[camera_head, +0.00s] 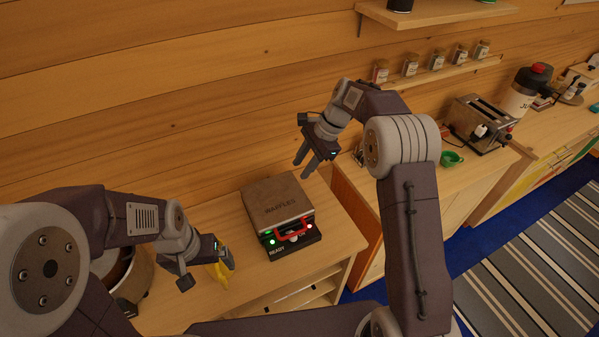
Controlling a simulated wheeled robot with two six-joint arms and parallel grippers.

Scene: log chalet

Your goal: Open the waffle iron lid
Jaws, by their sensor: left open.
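The waffle iron (278,208) stands on the wooden counter in the middle of the head view.
A yellow item (219,274) lies by my left gripper, partly hidden. A pot (137,277) stands at the left, partly behind my arm. A toaster (478,124) and a green cup (451,159) are on the right counter. Jars (411,65) line a wall shelf.

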